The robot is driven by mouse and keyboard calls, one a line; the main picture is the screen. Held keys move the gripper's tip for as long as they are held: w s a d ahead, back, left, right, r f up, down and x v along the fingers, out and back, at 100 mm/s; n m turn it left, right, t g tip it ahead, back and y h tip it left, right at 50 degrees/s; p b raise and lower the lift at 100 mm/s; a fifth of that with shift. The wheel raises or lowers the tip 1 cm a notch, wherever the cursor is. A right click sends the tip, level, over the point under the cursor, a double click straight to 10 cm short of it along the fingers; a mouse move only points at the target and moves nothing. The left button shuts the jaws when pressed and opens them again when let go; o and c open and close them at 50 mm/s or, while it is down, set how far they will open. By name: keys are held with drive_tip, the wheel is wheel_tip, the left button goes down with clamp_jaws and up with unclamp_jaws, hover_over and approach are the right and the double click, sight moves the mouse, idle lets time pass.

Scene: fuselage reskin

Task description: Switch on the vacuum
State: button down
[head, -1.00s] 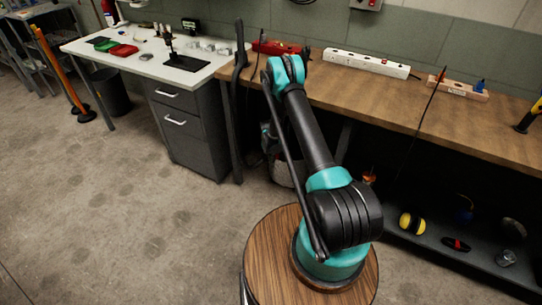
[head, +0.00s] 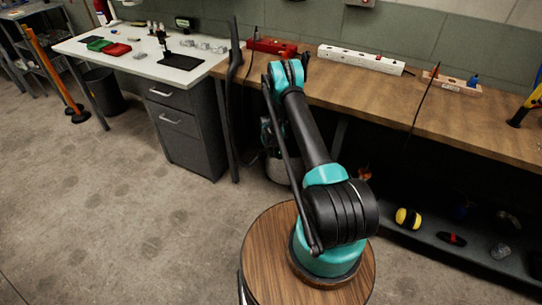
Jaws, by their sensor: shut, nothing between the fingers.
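The vacuum appears to be the grey canister (head: 277,170) on the floor under the bench, partly hidden behind my arm. A long black tube (head: 235,100) stands upright beside it, against the bench front. Its switch cannot be made out. My arm rises from the round wooden-topped base to an elbow at bench height, then folds down out of sight behind its own links. A bit of teal and black shows above the canister, too small to make out. My gripper cannot be seen in this view, so its distance from the vacuum is not visible.
A wooden bench (head: 400,105) runs along the wall, with a white power strip (head: 361,60) and a red case (head: 272,47) on it. A low shelf (head: 470,252) holds yellow earmuffs (head: 408,218). A white table (head: 150,62) with drawers stands left.

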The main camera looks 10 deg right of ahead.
drive_tip(key=shift+r, duration=0.15)
drive_tip(key=shift+r, duration=0.7)
